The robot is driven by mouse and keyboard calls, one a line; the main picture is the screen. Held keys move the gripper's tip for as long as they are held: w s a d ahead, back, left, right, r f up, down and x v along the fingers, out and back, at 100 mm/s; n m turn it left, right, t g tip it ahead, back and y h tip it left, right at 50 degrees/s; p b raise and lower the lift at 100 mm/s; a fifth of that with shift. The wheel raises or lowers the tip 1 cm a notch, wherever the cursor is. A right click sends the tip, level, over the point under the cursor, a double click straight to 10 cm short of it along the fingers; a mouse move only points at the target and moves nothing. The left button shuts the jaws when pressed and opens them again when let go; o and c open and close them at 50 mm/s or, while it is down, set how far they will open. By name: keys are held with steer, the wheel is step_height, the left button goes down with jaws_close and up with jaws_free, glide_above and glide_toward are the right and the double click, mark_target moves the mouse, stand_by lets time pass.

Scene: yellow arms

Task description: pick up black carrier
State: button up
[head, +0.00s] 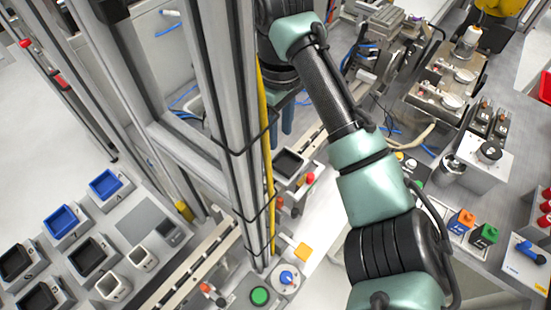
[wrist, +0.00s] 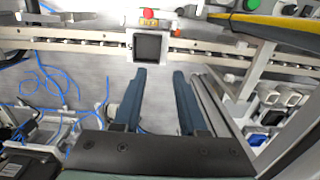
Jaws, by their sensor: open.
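A square black carrier (head: 289,163) sits on the conveyor rail, just right of the upright profile in the head view. In the wrist view the black carrier (wrist: 149,47) lies ahead of the fingertips, near the top middle. My gripper (wrist: 157,73) is open, with two dark blue fingers apart and nothing between them. The fingers point toward the carrier but do not appear to touch it. In the head view my gripper (head: 280,126) is partly hidden behind the profile and arm.
Metal profiles (head: 228,130) with a yellow cable stand close left of my arm. The conveyor rail (wrist: 70,38) runs across the wrist view. A red button (wrist: 148,14) sits behind the carrier. Blue trays (head: 66,221) and black trays (head: 88,256) stand at lower left. Blue hoses (wrist: 55,85) hang at left.

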steer(key=b, duration=0.2)
glide_above(280, 168)
steer(key=f, duration=0.6)
steer(key=shift+s+d, duration=0.2)
steer(key=shift+s, duration=0.15)
steer(key=shift+w+a+f, duration=0.1)
steer(key=shift+f, duration=0.65)
step_height(280, 168, down, 4)
steer(key=shift+w+a+f+p, duration=0.1)
steer(key=shift+w+a+p, duration=0.05)
steer(key=shift+p, duration=0.5)
jaws_close()
